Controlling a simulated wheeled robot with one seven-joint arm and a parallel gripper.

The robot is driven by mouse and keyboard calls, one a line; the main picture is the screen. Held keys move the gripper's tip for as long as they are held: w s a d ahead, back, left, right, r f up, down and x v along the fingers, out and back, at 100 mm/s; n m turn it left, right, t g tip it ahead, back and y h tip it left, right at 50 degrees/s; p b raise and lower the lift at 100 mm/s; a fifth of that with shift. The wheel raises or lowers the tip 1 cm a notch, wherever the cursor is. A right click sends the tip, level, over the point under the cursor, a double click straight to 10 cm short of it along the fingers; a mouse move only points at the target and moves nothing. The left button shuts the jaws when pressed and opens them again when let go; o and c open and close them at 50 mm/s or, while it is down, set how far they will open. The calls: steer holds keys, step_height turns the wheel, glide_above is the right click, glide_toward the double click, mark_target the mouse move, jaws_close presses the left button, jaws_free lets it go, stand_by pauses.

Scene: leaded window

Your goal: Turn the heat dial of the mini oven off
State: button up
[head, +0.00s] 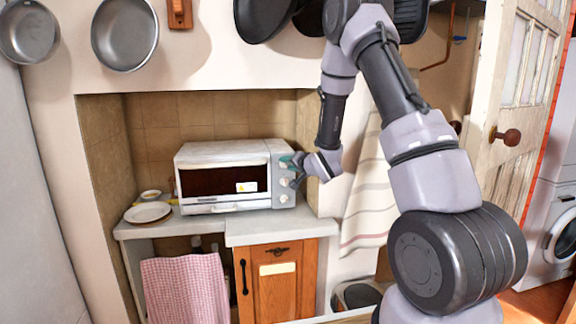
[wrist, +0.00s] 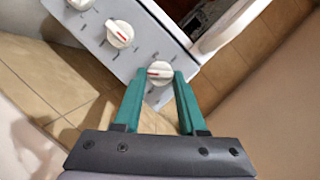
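The mini oven (head: 228,173) stands on the counter, with a column of white dials down the panel at its right. My gripper (head: 293,163) is at the upper end of that panel and partly covers the top dial in the head view. In the wrist view my gripper's teal fingers (wrist: 160,76) stand one on each side of the end dial (wrist: 159,72), close against it, with no clear gap. This dial's red mark lies nearly level in the picture.
A plate (head: 148,212) and a small bowl (head: 151,194) stand left of the oven. The alcove's right wall (head: 310,125) is close to my gripper. The oven door's handle (wrist: 222,28) shows beside the panel. A checked towel (head: 186,288) hangs below the counter.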

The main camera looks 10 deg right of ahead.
jaws_close()
